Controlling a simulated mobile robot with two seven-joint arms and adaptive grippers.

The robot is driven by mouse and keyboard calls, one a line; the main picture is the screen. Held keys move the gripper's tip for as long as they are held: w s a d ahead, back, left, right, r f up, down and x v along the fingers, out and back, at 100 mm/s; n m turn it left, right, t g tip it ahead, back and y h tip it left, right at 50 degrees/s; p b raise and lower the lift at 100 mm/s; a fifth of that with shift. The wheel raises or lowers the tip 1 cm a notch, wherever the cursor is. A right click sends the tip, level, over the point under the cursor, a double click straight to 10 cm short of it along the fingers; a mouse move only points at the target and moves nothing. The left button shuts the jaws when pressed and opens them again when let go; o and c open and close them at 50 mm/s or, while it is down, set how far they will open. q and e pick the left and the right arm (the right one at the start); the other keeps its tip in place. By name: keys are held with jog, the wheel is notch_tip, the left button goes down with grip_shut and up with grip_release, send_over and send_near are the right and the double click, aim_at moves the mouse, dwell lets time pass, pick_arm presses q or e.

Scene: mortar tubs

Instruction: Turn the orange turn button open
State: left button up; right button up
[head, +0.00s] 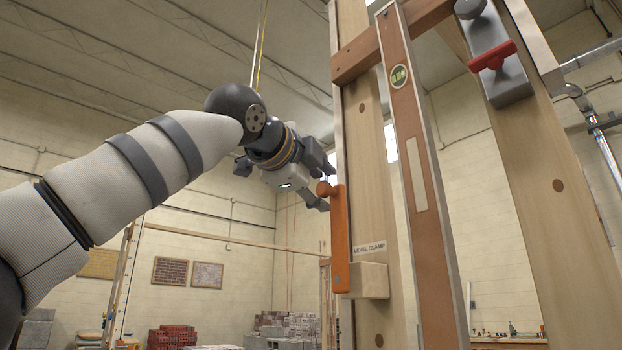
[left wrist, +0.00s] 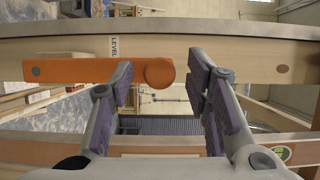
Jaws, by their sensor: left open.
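The orange turn button (head: 340,240) is a long bar standing upright on a wooden post, with a round knob (head: 323,188) at its upper end. Its lower end is by a pale wooden block (head: 370,281) under the label "LEVEL CLAMP" (head: 369,248). My left gripper (head: 322,187) is open at the knob, coming from the left. In the left wrist view the orange bar (left wrist: 70,70) lies sideways, and the knob (left wrist: 160,72) sits between the open fingers (left wrist: 162,70). A gap shows between knob and right finger; the left finger hides part of the bar. My right gripper is out of view.
A brown spirit level (head: 421,170) with a green vial stands upright right of the button. A wooden crosspiece (head: 362,55) runs above it. A red handle (head: 492,56) on a grey plate is at upper right. Brick stacks (head: 172,337) stand far behind.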

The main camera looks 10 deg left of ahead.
pick_arm(q)
jog(key=v, duration=1.1)
jog(key=shift+s, duration=0.35)
jog(key=shift+a+r, duration=0.1)
